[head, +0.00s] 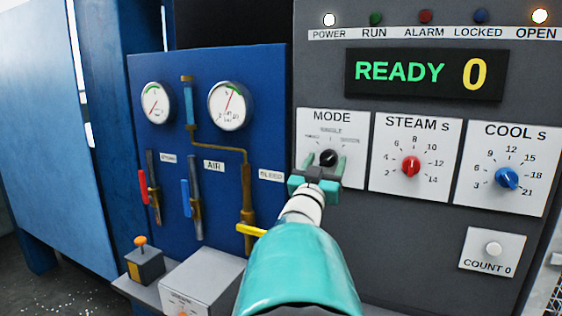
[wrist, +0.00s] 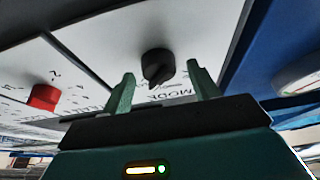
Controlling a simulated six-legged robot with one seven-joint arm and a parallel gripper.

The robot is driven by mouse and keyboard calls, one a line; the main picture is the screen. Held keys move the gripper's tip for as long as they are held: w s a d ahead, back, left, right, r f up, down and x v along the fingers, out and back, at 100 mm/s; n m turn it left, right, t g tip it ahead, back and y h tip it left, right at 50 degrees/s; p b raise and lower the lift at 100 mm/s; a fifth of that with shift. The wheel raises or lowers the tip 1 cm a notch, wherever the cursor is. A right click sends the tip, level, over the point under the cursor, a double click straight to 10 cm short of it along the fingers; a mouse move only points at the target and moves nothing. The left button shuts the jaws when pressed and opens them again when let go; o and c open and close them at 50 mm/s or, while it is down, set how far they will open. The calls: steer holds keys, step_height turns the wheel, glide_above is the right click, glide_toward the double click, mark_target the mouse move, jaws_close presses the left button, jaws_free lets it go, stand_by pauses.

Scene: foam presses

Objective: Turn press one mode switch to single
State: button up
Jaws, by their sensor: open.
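The press one mode switch is a black round knob (head: 329,158) on a white plate headed MODE (head: 333,117). The word SINGLE (head: 331,130) is printed small above the knob; I cannot read which setting the knob points to. My teal gripper (head: 325,162) is in front of the plate with its fingers open, one on each side of the knob. In the wrist view the black knob (wrist: 156,64) lies between the two open fingertips (wrist: 160,70), with gaps on both sides. I see no finger touching it.
To the right are the STEAM plate with a red knob (head: 411,166) and the COOL plate with a blue knob (head: 507,178). A display (head: 424,77) reads READY 0. The POWER and OPEN lamps (head: 540,17) are lit. A blue gauge panel (head: 210,70) with levers stands left.

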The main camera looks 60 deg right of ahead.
steer(key=shift+d, duration=0.25)
steer(key=shift+a+r, duration=0.15)
steer(key=c, duration=1)
steer(key=shift+o, duration=0.2)
steer(key=shift+n+t, duration=0.3)
steer(key=shift+n, duration=0.2)
steer(key=shift+c, duration=0.2)
steer(key=n+t, duration=0.1)
steer(key=n, duration=0.2)
steer(key=n+t+y, duration=0.1)
steer(key=n+t, duration=0.1)
steer(key=n, duration=0.1)
steer(key=shift+s+y, duration=0.1)
steer(key=shift+y, duration=0.2)
steer(key=shift+s+n+t+y, duration=0.1)
steer(key=shift+n+t+y, duration=0.35)
steer(key=shift+n, duration=0.9)
steer(key=shift+n+t+y, duration=0.35)
steer(key=shift+n+t, duration=0.1)
steer(key=shift+n, duration=0.9)
